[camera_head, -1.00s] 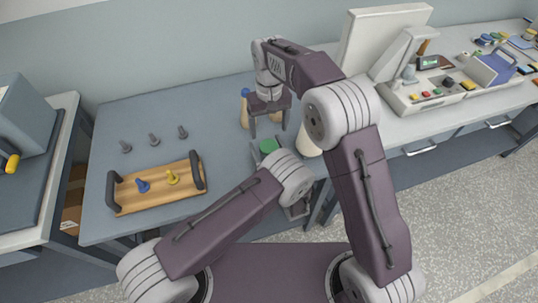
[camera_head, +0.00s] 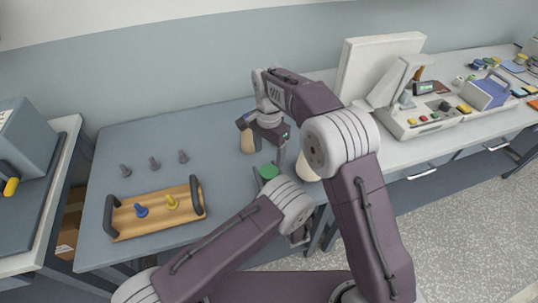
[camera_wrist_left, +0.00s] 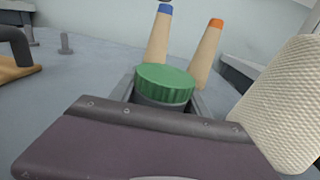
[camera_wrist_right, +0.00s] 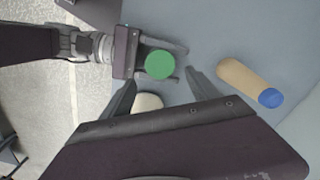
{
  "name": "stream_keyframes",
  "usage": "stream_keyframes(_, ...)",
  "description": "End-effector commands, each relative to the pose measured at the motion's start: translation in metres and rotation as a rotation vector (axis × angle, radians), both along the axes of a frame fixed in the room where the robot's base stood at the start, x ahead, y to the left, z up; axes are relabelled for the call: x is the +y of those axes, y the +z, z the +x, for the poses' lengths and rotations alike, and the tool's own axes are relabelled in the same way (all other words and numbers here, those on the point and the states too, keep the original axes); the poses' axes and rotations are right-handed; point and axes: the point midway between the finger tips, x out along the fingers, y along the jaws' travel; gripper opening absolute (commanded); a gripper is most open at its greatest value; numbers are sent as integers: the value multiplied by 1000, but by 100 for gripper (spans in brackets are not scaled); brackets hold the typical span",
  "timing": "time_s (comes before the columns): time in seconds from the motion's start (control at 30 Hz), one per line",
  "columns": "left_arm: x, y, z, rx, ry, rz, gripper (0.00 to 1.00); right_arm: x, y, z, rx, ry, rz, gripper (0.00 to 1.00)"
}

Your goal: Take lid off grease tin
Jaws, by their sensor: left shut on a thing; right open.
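The grease tin has a ribbed green lid (camera_head: 269,171) and a dark grey body (camera_wrist_left: 160,103). The lid is on the tin, at the right part of the blue-grey table. My left gripper (camera_head: 262,178) is shut on the tin, with a finger on each side of its body below the lid; they also show in the left wrist view (camera_wrist_left: 165,95). My right gripper (camera_head: 269,150) is open above the tin and points down. In the right wrist view the lid (camera_wrist_right: 160,65) lies just beyond its spread fingers (camera_wrist_right: 165,88), apart from them.
Cones with blue (camera_wrist_left: 158,35) and orange (camera_wrist_left: 207,50) tips stand behind the tin. A cream textured cylinder (camera_wrist_left: 285,105) is close beside it. A wooden tray (camera_head: 125,219) with blue and yellow pegs and several grey posts (camera_head: 155,163) are at left. The table between is clear.

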Motion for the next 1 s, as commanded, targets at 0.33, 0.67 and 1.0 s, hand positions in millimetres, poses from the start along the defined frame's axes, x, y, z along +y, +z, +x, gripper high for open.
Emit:
stream_keyframes(0.33, 0, 0, 0, -1, 0, 0, 0, 0, 0, 0, 0, -816, 0, 70)
stream_keyframes(0.67, 0, 0, 0, -1, 0, 0, 0, 0, -8, 0, 1, -910, -1, 70)
stream_keyframes(1.0, 0, 0, 0, -1, 0, -1, 0, 0, -68, 0, 0, -909, -1, 70)
